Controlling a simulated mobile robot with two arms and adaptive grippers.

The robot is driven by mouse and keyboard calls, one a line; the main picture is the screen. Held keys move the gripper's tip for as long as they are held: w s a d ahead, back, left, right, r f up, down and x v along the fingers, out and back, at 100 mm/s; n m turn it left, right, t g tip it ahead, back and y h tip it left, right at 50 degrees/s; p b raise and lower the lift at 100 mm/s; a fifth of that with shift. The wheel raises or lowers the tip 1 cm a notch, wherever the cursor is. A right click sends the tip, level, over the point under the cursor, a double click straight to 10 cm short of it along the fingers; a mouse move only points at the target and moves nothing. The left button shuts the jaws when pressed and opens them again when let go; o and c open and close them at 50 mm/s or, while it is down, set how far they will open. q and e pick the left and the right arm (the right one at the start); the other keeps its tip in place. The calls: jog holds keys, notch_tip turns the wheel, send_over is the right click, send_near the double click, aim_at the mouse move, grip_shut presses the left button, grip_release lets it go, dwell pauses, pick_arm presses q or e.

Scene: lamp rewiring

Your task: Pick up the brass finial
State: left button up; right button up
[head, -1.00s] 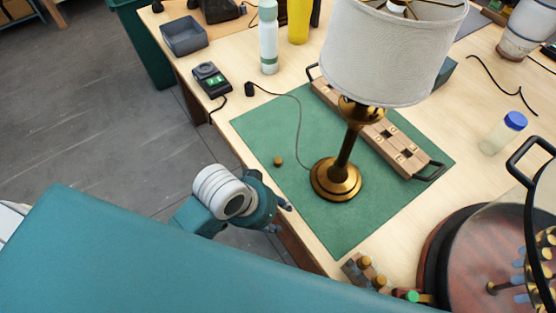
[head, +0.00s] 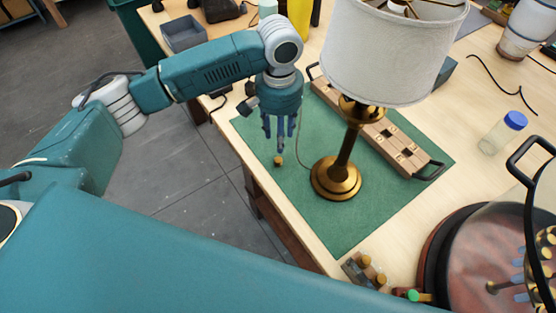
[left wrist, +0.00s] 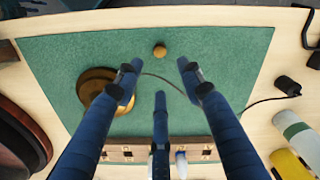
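The brass finial (head: 278,160) is a small round brass knob on the green mat (head: 345,225), left of the lamp base (head: 336,179). It also shows in the left wrist view (left wrist: 160,50), near the mat's edge and beyond the fingertips. My left gripper (head: 279,132) points down above the mat, just above and beside the finial, apart from it. In the left wrist view its blue fingers (left wrist: 158,78) are spread, with nothing between them. My right gripper is not in view.
The table lamp with its white shade (head: 390,55) stands close to the right of my left gripper. A wooden block tray (head: 375,130) with dark handles lies behind it. A thin cord runs across the mat. A bottle with a blue cap (head: 503,132) stands at the right.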

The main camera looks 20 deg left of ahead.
pick_arm(q)
jog(key=p, duration=0.1)
send_over(278, 160)
jog(key=f, duration=0.5)
jog(key=shift+w, duration=0.35)
jog(key=shift+s+f+p, duration=0.1)
jog(key=shift+f+p, duration=0.3)
jog(key=shift+f, duration=0.1)
jog(key=f, duration=0.1)
jog(key=f+p, duration=0.1)
jog(key=f, duration=0.1)
jog(key=shift+s+f, duration=0.2)
jog(key=shift+f, duration=0.55)
jog(key=shift+c, duration=0.3)
jog(key=c, duration=0.9)
